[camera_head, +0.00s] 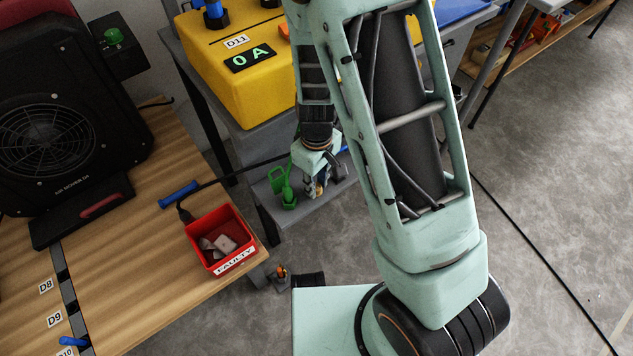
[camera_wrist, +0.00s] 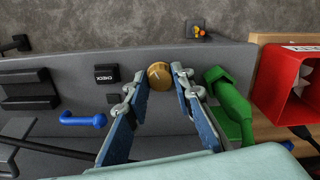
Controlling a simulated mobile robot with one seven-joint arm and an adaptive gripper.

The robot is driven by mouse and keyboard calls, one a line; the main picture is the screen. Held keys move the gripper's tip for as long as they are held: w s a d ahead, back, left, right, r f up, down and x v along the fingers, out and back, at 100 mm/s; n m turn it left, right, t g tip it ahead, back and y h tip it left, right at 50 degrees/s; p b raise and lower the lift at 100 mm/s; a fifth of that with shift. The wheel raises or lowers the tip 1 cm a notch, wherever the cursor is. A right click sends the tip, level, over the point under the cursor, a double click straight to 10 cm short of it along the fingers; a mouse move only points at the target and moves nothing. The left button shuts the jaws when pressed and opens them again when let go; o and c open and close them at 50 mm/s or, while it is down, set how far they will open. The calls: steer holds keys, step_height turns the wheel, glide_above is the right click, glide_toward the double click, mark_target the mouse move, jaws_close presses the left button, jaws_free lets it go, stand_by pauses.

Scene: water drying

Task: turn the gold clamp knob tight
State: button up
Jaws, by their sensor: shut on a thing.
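The gold clamp knob (camera_wrist: 159,75) is round and shows in the wrist view, at the edge of a grey bench surface (camera_wrist: 215,60). In the head view, my gripper (camera_head: 318,188) hangs at the grey bench beside a green handled part (camera_head: 284,187).
The green part (camera_wrist: 230,105) stands close to the right finger in the wrist view. A red "FAULTY" bin (camera_head: 220,240) sits on the wooden table (camera_head: 150,290). A blue hook-shaped handle (camera_wrist: 84,120) and a "CHECK" label (camera_wrist: 107,74) lie left of the knob. A yellow box (camera_head: 240,75) stands behind.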

steer(key=shift+m, duration=0.3)
jaws_close()
steer(key=m+p, duration=0.2)
steer(key=m, duration=0.2)
steer(key=shift+r+m, duration=0.1)
steer(key=shift+m, duration=0.2)
steer(key=m+p, duration=0.2)
steer(key=m, duration=0.3)
steer(key=shift+a, duration=0.1)
steer(key=shift+m, duration=0.4)
steer(key=o, duration=1)
jaws_free()
step_height(320, 180, up, 12)
steer(key=shift+f, duration=0.1)
